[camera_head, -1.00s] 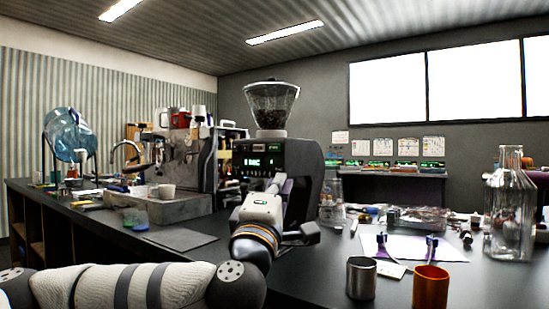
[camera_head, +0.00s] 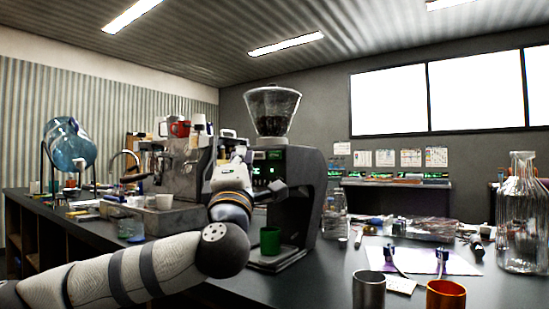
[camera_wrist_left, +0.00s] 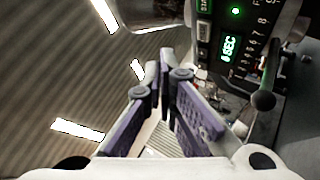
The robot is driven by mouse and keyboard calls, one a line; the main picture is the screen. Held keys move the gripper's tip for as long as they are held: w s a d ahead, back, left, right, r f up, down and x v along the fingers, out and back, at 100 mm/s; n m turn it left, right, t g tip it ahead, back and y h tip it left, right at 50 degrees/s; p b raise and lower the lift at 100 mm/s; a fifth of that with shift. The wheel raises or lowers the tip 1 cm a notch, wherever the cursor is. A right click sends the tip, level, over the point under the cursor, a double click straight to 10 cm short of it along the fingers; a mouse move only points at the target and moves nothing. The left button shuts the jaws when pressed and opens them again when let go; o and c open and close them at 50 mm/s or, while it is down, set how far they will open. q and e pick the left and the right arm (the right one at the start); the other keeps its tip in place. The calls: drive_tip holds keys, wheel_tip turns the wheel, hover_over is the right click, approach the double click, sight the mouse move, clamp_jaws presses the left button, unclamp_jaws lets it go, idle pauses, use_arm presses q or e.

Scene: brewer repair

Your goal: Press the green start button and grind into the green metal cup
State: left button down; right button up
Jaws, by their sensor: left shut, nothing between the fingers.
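The black coffee grinder (camera_head: 303,190) stands on the dark counter with a clear hopper (camera_head: 272,110) of beans on top. The green cup (camera_head: 270,241) stands upright on its base below the front panel. The panel's green lights are small in the head view; the wrist view shows a round green light (camera_wrist_left: 236,11) and the lit "SEC" display (camera_wrist_left: 228,48). My left gripper (camera_head: 235,142) is raised left of the panel, apart from it. In the wrist view its purple-padded fingers (camera_wrist_left: 164,68) are shut and empty. My right gripper is out of view.
A steel cup (camera_head: 369,290) and an orange cup (camera_head: 446,295) stand at the near edge. A glass jug (camera_head: 520,215) is at right. The espresso machine (camera_head: 186,165) stands behind my left arm.

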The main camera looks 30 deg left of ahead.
sight(275, 155)
use_arm(q)
drive_tip(key=w, duration=0.6)
drive_tip(key=shift+d, duration=0.3)
drive_tip(key=shift+w, duration=0.2)
idle(0.9)
drive_tip(key=shift+w, duration=0.3)
drive_tip(key=shift+w, duration=0.35)
idle(0.5)
drive_tip(key=shift+s, duration=0.75)
drive_tip(key=shift+f, duration=0.1)
